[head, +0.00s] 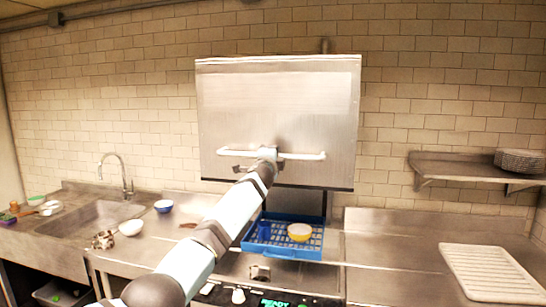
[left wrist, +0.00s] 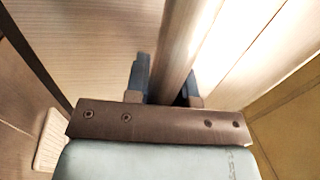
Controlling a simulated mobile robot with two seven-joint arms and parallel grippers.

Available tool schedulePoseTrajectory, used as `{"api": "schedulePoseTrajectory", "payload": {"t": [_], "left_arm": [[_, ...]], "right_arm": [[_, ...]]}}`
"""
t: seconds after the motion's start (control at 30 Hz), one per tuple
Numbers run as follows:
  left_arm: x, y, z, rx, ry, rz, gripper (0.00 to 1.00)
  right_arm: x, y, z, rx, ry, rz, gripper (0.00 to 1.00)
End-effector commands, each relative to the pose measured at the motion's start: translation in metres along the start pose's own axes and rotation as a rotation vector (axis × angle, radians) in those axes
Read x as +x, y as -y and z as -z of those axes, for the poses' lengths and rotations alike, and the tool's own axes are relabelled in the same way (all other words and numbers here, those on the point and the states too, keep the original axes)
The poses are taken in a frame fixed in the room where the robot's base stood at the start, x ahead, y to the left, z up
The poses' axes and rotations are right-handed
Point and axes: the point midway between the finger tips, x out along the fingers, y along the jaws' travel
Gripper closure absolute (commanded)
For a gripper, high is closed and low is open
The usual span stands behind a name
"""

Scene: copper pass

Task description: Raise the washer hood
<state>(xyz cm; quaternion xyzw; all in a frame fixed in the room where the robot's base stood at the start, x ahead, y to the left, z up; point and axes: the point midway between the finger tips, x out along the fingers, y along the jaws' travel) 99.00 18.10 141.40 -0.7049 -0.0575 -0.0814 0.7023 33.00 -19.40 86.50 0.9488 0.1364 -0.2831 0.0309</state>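The washer hood (head: 278,105) is a large steel box against the brick wall. It stands raised, with a clear gap between its dark lower edge and the blue rack (head: 283,254) below. A pale horizontal handle (head: 305,156) runs across its lower front. My left gripper (head: 262,156) is at the middle of this handle. In the left wrist view the handle bar (left wrist: 180,50) passes between the two fingers (left wrist: 165,85) and fills the gap, so the gripper looks shut on it. One finger is partly hidden by the bar. My right gripper is in neither view.
The rack holds a yellow bowl (head: 299,231) and a blue cup (head: 263,231). A sink (head: 95,217), a white bowl (head: 131,228) and a blue bowl (head: 163,206) are at the left. A white ribbed board (head: 490,272) lies right, below a shelf (head: 465,168) with stacked plates (head: 520,161).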

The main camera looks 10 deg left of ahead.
Motion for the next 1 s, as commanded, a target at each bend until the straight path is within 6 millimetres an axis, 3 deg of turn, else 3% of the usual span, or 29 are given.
{"api": "schedulePoseTrajectory", "payload": {"t": [0.03,0.1,0.57,1.0], "left_arm": [[0.000,0.001,0.000,0.000,-0.001,0.001,0.68],[0.000,0.000,0.000,0.000,-0.001,0.001,0.52],[-0.008,0.000,-0.003,0.002,0.003,0.003,0.52],[-0.076,-0.002,-0.001,0.000,-0.002,0.002,0.52]], "right_arm": [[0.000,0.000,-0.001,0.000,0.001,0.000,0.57],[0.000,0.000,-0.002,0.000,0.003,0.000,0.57],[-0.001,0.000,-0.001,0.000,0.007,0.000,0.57],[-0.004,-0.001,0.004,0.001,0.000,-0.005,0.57]]}}
